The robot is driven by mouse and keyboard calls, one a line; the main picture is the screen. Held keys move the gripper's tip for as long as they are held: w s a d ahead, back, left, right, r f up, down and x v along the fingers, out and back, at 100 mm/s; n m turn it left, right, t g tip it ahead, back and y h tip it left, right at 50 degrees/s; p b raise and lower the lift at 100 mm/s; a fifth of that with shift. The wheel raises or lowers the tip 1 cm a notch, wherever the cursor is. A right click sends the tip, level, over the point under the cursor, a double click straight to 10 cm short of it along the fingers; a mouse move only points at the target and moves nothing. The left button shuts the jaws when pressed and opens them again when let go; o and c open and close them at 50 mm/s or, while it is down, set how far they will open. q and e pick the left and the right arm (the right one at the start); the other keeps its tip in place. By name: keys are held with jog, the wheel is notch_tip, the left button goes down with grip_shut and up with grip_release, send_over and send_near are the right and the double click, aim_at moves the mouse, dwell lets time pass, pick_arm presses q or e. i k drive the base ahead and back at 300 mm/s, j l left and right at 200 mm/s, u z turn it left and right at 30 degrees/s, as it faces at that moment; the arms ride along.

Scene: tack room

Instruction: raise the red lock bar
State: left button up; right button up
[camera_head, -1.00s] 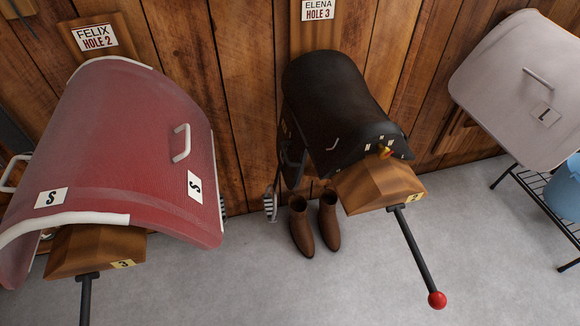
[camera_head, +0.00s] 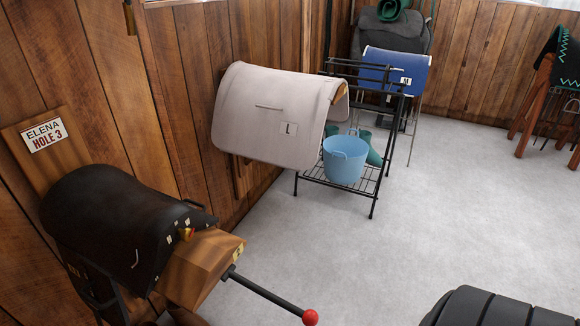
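A dark bar (camera_head: 268,292) with a red ball knob (camera_head: 310,317) on its end sticks out from the front of a wooden saddle rack (camera_head: 203,262). It slopes down to the right, and the knob is near the bottom edge of the head view. A black saddle (camera_head: 110,225) sits on this rack under the sign ELENA HOLE 3 (camera_head: 46,134). I see no bar that is red along its length. Neither of my grippers is in view.
A grey pad marked L (camera_head: 262,115) and a black metal stand (camera_head: 372,200) with a blue bucket (camera_head: 345,160) are beyond. A blue pad (camera_head: 395,70) is farther back. A black ribbed shape (camera_head: 500,308) fills the lower right corner. The grey floor between is clear.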

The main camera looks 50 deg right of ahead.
aim_at(309, 317)
jog(key=j+z, duration=0.15)
jog(key=z, duration=0.3)
jog(key=j+z, duration=0.15)
jog(key=z, duration=0.25)
jog(key=j+z, duration=0.15)
jog(key=z, duration=0.3)
jog(key=j+z, duration=0.15)
jog(key=z, duration=0.3)
jog(key=k, duration=0.05)
